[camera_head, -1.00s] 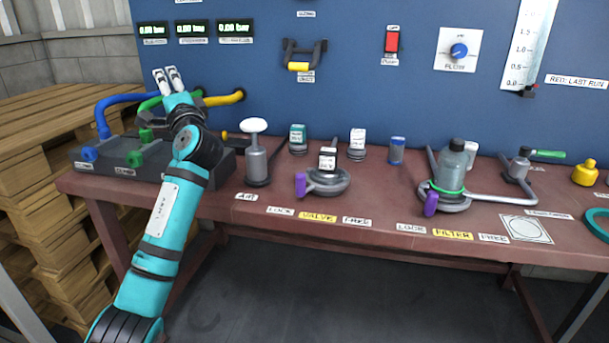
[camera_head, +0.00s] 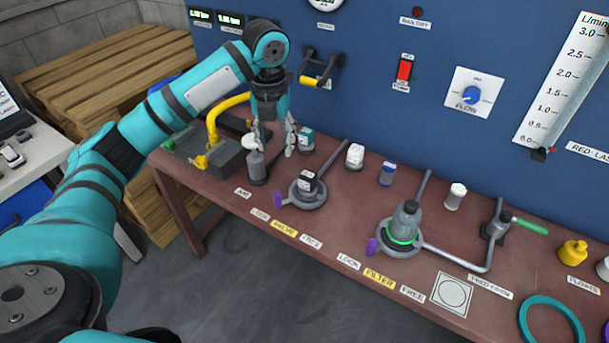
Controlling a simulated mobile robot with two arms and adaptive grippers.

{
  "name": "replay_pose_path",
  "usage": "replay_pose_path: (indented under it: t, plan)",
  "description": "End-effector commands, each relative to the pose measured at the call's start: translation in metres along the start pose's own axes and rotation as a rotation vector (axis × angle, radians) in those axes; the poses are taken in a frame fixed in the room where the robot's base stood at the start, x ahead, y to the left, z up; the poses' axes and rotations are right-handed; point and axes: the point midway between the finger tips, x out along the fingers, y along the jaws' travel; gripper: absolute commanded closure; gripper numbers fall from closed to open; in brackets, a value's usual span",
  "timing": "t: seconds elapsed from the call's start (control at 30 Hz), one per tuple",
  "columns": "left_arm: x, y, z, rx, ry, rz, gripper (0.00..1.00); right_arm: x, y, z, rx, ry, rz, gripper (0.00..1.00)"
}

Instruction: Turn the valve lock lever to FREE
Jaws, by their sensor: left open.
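The valve's round grey base (camera_head: 322,197) sits on the brown bench, with a dark labelled cartridge (camera_head: 306,182) on it. Its purple lock lever (camera_head: 278,200) sticks out at the base's left, on the side of the LOCK label (camera_head: 260,214). The yellow VALVE label (camera_head: 285,229) and the FREE label (camera_head: 311,242) lie along the front edge, further right. My left gripper (camera_head: 276,150) is open and empty, pointing down behind and left of the valve, beside the grey pump with a white knob (camera_head: 257,166). It is apart from the lever. My right gripper is not in view.
A green-labelled canister (camera_head: 306,139), a white one (camera_head: 355,156) and a blue one (camera_head: 388,174) stand behind the valve. The filter holder, with its own purple lever (camera_head: 371,246), is to the right. The bench's front strip near the valve is clear.

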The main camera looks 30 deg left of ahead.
Motion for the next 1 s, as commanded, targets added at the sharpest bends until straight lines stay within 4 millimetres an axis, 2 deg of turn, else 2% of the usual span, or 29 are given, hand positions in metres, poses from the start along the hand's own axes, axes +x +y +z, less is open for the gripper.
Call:
replay_pose_path:
  t: [0.1, 0.27, 0.8, 1.0]
  plan:
    - [0.001, 0.004, -0.009, 0.036, 0.041, 0.007, 0.57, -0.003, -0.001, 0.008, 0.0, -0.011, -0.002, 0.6]
    - [0.021, 0.004, -0.01, 0.037, 0.044, 0.006, 0.57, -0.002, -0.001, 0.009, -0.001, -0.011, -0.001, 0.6]
    - [0.135, 0.003, -0.014, 0.036, 0.042, 0.004, 0.57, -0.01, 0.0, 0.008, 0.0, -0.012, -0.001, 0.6]
    - [0.162, 0.004, -0.015, 0.035, 0.039, 0.004, 0.57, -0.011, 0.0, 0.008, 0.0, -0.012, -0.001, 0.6]
